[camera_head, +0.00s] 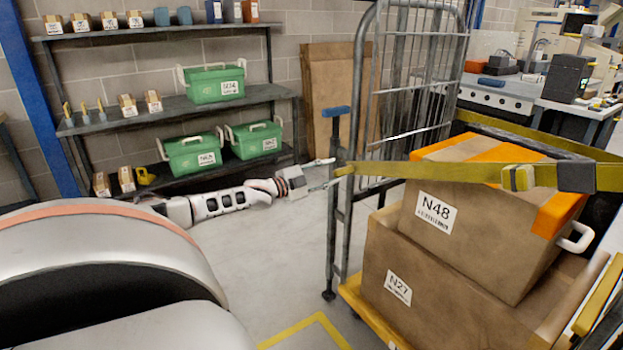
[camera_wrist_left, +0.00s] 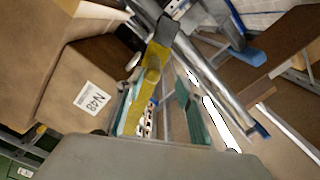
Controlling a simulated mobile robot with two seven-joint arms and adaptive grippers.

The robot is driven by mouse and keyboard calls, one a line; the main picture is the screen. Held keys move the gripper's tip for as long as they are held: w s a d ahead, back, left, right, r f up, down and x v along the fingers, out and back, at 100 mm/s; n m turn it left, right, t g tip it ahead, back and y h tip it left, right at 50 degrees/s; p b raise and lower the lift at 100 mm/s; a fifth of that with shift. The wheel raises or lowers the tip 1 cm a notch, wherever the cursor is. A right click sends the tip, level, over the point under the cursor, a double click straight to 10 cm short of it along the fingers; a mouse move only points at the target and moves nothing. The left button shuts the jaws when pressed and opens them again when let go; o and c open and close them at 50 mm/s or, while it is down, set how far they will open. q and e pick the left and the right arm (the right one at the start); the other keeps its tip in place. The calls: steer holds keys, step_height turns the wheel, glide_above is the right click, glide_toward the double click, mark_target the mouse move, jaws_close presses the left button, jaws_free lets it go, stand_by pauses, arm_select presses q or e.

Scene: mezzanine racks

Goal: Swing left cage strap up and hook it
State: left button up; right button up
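The yellow cage strap (camera_head: 430,171) runs nearly level across the front of the roll cage (camera_head: 397,90), with a dark buckle (camera_head: 576,177) toward the right. Its left end meets the cage's left post (camera_head: 338,215); I cannot tell whether it is hooked. My left gripper (camera_head: 324,174) is just left of that post at strap height, its fingers apart. In the left wrist view the gripper (camera_wrist_left: 160,110) is open, with the strap (camera_wrist_left: 154,65) near its left finger and grey cage bars beyond. No grip on the strap shows. My right gripper is not in view.
Cartons N48 (camera_head: 470,215) and N27 (camera_head: 440,290) are stacked in the cage behind the strap. A shelf rack (camera_head: 180,106) with green boxes stands at the left. A blue-topped lever (camera_head: 336,112) is on the cage post. The floor left of the cage is clear.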

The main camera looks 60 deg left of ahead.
arm_select(q)
steer(key=s, duration=0.6)
steer(key=shift+s+a, duration=0.2)
steer(key=shift+s, duration=0.2)
steer(key=shift+f, duration=0.1)
stand_by(0.6)
